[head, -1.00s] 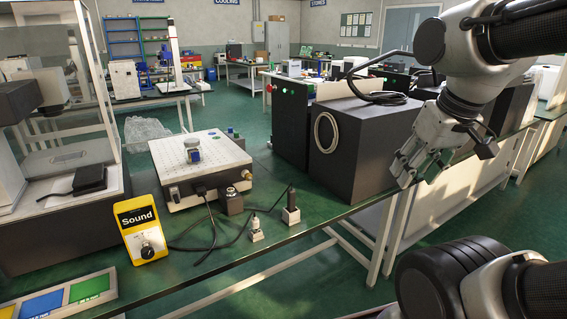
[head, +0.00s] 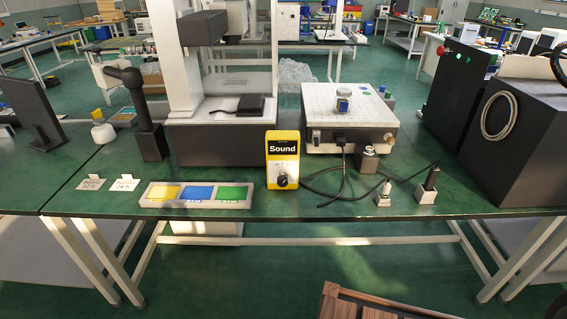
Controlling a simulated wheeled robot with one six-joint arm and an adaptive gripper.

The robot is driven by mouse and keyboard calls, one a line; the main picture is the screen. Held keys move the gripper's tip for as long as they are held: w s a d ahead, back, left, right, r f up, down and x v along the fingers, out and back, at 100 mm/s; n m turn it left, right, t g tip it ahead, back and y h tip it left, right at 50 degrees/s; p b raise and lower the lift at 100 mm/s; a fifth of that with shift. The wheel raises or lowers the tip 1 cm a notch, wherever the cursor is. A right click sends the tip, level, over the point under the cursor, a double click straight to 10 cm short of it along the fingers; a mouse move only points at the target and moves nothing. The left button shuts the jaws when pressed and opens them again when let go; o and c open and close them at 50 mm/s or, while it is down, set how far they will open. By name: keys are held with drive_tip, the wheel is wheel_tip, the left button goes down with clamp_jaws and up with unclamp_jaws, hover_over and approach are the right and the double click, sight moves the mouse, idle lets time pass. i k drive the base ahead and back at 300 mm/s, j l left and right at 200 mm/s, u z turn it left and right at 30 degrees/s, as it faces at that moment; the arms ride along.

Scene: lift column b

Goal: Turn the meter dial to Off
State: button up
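The yellow sound meter (head: 281,146) stands upright near the front edge of the green bench, just right of the middle in the head view. It has a black label reading "Sound". Its dial (head: 282,180) is a dark round knob on a pale plate low on its front. The dial's markings and pointer are too small to read. My gripper is not in view now, so whether it is open or shut does not show.
A tray with yellow, blue and green panels (head: 198,205) lies left of the meter. A brown slatted object (head: 385,306) is at the bottom edge.

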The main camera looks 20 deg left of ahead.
sight(282, 180)
drive_tip(key=l+u, duration=0.1)
drive_tip(key=u, duration=0.15)
drive_tip(key=l+u, duration=0.1)
drive_tip(key=u, duration=0.3)
